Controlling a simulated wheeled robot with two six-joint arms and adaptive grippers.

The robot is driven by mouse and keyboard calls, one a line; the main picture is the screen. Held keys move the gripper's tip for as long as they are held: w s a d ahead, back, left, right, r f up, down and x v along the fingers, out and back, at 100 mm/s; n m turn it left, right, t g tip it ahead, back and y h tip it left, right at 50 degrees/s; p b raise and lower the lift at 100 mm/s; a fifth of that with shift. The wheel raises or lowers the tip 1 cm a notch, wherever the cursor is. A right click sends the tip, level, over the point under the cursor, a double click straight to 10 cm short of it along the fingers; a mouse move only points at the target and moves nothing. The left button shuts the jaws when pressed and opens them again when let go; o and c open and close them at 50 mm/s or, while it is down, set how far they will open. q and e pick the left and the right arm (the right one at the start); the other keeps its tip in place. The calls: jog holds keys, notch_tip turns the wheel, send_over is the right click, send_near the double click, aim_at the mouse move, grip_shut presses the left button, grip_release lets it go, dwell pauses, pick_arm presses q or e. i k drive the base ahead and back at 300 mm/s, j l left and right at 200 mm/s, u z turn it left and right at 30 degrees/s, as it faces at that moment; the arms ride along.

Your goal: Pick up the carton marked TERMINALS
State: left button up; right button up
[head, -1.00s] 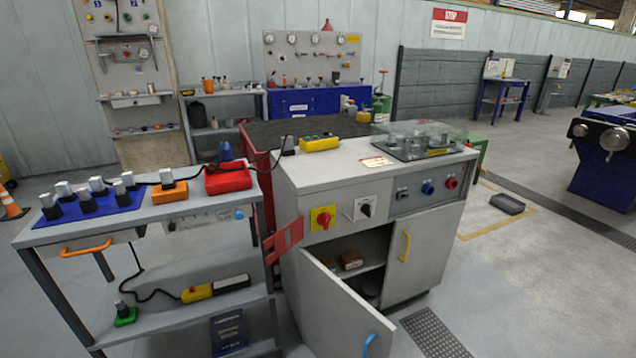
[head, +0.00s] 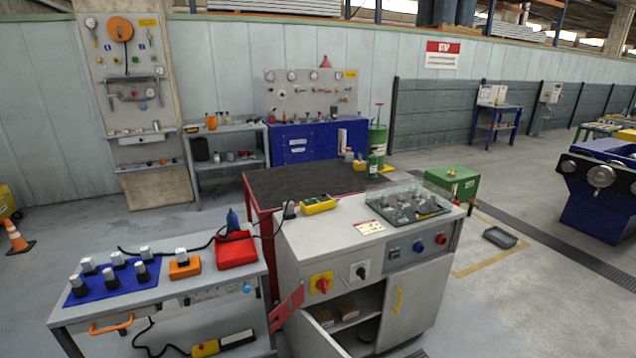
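Two small brown boxes sit on the shelf inside the grey cabinet (head: 301,262): one on the right (head: 348,311) and one on the left (head: 323,317). Any marking on them is too small to read, so I cannot tell whether either is the TERMINALS carton. The cabinet's left door (head: 312,338) stands open and its lower part is cut off by the frame. The right door (head: 412,302), with a yellow handle, is shut. Neither of my grippers shows in the head view.
A grey bench (head: 210,288) with a blue mat (head: 115,283) and a red tray (head: 236,251) stands left of the cabinet. A dark-topped red table (head: 300,185) and a green box (head: 450,183) stand behind. Floor is open at right (head: 500,310).

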aim_at(325, 318)
jog(key=i+l+u, duration=0.25)
jog(key=l, duration=0.45)
jog(key=l+u, duration=0.25)
jog(key=l, duration=0.45)
jog(key=i+l+u, duration=0.1)
jog(key=l+u, duration=0.15)
jog(key=l, duration=0.55)
